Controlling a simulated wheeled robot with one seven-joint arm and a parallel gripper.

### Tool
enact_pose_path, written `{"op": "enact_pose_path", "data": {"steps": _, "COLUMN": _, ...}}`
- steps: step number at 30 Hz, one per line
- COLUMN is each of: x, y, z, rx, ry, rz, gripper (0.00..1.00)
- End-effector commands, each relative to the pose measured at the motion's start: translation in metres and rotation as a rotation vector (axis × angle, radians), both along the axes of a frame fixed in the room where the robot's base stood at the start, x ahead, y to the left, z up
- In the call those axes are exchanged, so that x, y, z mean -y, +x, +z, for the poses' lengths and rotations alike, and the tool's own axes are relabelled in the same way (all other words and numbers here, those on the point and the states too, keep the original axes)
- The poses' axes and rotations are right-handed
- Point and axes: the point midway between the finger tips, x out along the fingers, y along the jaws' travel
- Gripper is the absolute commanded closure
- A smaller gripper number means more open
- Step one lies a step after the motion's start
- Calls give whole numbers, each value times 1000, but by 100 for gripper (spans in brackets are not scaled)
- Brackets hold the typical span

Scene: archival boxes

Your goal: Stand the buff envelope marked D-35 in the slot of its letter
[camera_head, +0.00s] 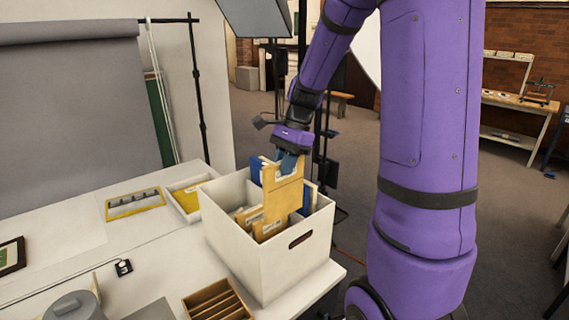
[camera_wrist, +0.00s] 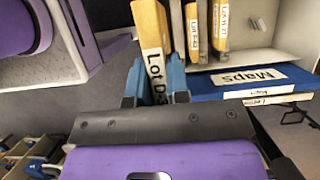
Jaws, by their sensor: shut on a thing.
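My gripper (camera_head: 290,150) is shut on a buff envelope (camera_head: 284,196), which stands upright, partly down inside the white archival box (camera_head: 268,270). In the wrist view the blue fingers of my gripper (camera_wrist: 155,88) pinch this envelope (camera_wrist: 150,32). Its label reads "Lot D-"; the rest is hidden by the gripper. Other buff envelopes (camera_wrist: 220,22) stand in the box beside it, one labelled "Lot F-42". A blue folder marked "Maps" (camera_wrist: 215,84) also shows there. I cannot tell which slot the held envelope is in, or whether its bottom touches the box floor.
The box stands near the table's right edge. A shallow white tray with a yellow item (camera_head: 187,200) and a yellow frame (camera_head: 135,202) lie behind it to the left. A slotted wooden tray (camera_head: 215,303) is in front. A dark stand rises behind the box.

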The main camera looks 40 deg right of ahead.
Motion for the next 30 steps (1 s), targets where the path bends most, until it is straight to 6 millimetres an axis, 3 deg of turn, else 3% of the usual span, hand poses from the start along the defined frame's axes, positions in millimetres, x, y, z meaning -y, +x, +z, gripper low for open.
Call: {"op": "enact_pose_path", "data": {"steps": 30, "x": 0, "y": -1, "z": -136, "rx": -4, "ry": 2, "rz": -1, "gripper": 100}}
